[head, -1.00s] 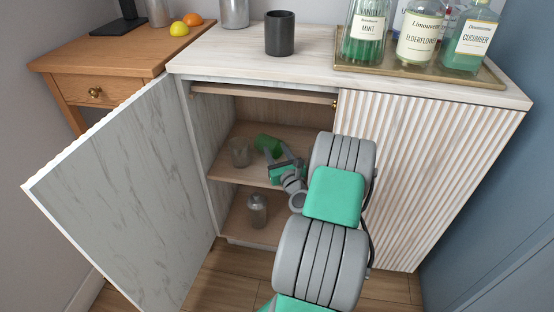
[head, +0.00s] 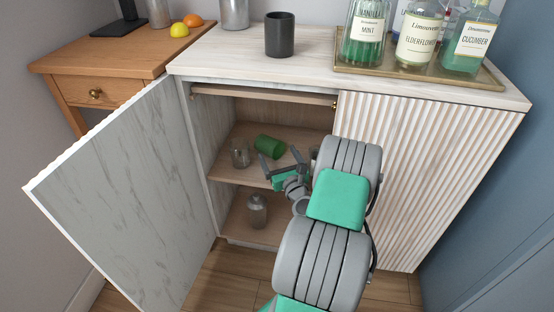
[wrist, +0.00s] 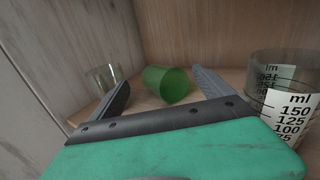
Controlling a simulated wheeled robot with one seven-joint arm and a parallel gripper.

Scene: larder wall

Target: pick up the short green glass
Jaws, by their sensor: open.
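The short green glass (head: 270,146) lies on its side on the upper shelf of the open cabinet. In the wrist view the green glass (wrist: 166,85) shows its open mouth turned towards me, slightly right. My gripper (head: 280,155) is open and empty in front of it, at the shelf's front. In the wrist view my gripper's fingers (wrist: 160,80) stand apart on either side of the glass, which appears beyond them; I see no contact.
A clear glass (head: 240,153) stands left of the green one. A measuring cup (wrist: 285,95) is close on the right in the wrist view. A jar (head: 257,210) stands on the lower shelf. The open door (head: 130,190) bounds the left side.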

